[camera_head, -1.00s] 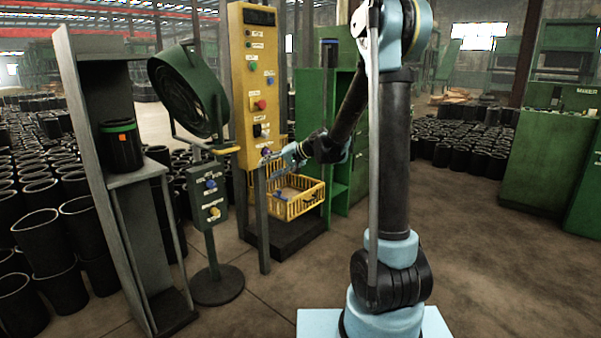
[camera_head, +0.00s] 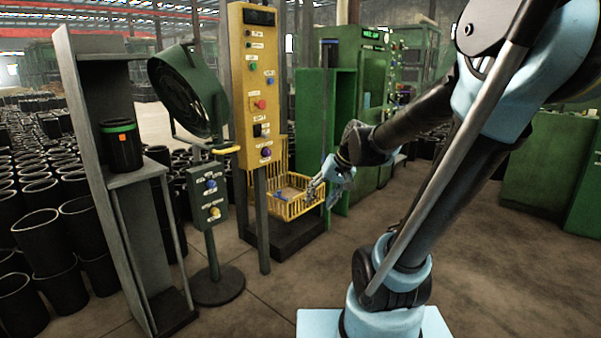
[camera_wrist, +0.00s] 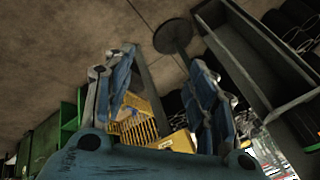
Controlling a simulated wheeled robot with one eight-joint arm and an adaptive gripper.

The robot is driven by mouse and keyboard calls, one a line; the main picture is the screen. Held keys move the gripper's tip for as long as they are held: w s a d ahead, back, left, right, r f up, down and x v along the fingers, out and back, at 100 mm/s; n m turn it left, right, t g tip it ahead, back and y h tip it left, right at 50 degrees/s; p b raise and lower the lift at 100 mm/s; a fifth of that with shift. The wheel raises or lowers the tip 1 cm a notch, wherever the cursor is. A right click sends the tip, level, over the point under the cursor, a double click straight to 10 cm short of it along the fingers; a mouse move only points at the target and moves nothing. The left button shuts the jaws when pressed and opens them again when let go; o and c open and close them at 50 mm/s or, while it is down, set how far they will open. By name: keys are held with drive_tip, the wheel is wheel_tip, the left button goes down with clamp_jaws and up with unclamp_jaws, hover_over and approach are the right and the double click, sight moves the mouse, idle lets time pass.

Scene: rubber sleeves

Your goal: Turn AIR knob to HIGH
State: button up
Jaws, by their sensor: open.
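A yellow control panel (camera_head: 252,100) stands upright on a post left of the centre. It carries several small buttons and knobs, with a purple-blue knob (camera_head: 266,152) near its bottom. A grey-green box (camera_head: 208,198) on a stand holds a blue knob (camera_head: 211,184) and a yellow knob (camera_head: 215,212). The labels are too small to read, so I cannot tell which knob is AIR or where any pointer stands. My gripper (camera_head: 314,190) is right of and below the purple-blue knob, apart from it. In the wrist view my gripper (camera_wrist: 166,64) is open, with nothing between its fingers.
A yellow basket (camera_head: 292,204) sits behind the panel, close to my gripper in the picture. A green fan (camera_head: 186,90) stands left of the panel. A grey shelf (camera_head: 150,172) holds a black sleeve (camera_head: 121,148). Open floor (camera_head: 300,285) lies in front.

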drive_tip(key=s+d+f+h, duration=0.2)
drive_tip(key=s+d+f, duration=0.2)
drive_tip(key=s+d, duration=0.2)
drive_tip(key=s+d+f+g+h, duration=0.1)
drive_tip(key=s+d+f+h, duration=0.1)
drive_tip(key=s+d, duration=0.4)
drive_tip(key=s+f, duration=0.1)
drive_tip(key=s, duration=0.3)
drive_tip(key=shift+s+d+f+h, duration=0.2)
drive_tip(key=shift+d+f+h, duration=0.05)
drive_tip(key=shift+f+h, duration=0.15)
drive_tip(key=shift+c, duration=0.2)
drive_tip(key=c, duration=0.4)
drive_tip(key=shift+a, duration=0.15)
